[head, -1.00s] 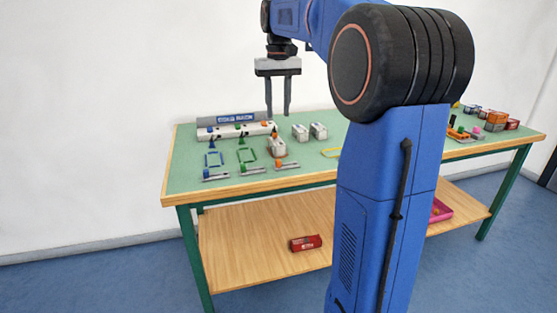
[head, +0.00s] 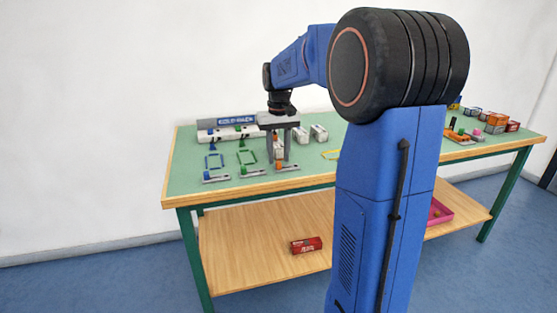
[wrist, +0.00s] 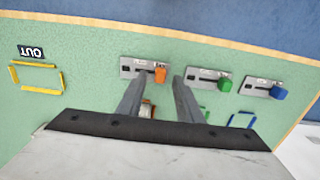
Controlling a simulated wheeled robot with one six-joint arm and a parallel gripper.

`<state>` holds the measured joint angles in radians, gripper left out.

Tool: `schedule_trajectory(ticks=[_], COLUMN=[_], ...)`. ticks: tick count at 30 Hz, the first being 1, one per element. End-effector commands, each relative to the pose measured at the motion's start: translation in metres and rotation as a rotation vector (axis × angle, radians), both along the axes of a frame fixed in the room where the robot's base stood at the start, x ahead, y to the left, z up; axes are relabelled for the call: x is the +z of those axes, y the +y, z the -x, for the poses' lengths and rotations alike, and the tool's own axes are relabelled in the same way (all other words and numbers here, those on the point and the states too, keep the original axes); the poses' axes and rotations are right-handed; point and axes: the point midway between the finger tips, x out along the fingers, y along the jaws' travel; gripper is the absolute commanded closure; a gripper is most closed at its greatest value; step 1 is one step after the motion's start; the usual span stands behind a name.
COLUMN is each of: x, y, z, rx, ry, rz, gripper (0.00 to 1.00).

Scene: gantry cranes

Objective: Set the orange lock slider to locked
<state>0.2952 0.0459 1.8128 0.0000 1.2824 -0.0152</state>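The orange lock slider (wrist: 160,75) is an orange knob on a grey slotted plate (wrist: 131,67), near the table edge in the wrist view. The knob sits at the right end of its plate there. In the head view the orange knob (head: 279,167) shows just below my gripper (head: 278,159). In the wrist view my gripper (wrist: 158,80) is open, its two fingers apart with the orange knob seen between their tips. Whether the fingers are down at the knob's height is hard to tell. Nothing is held.
A green slider (wrist: 224,84) and a blue slider (wrist: 279,92) stand beside the orange one. White containers (head: 318,132) and coloured frames (wrist: 36,76) lie on the table. A red box (head: 306,245) lies on the lower shelf.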

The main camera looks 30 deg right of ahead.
Motion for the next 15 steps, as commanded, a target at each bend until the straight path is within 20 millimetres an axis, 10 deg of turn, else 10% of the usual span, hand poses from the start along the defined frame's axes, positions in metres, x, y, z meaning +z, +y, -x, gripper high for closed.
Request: schedule_trajectory(ticks=[15], x=[-0.019], y=[0.0], z=[0.0], rx=[0.0], ry=[0.001], rz=[0.0], gripper=[0.67])
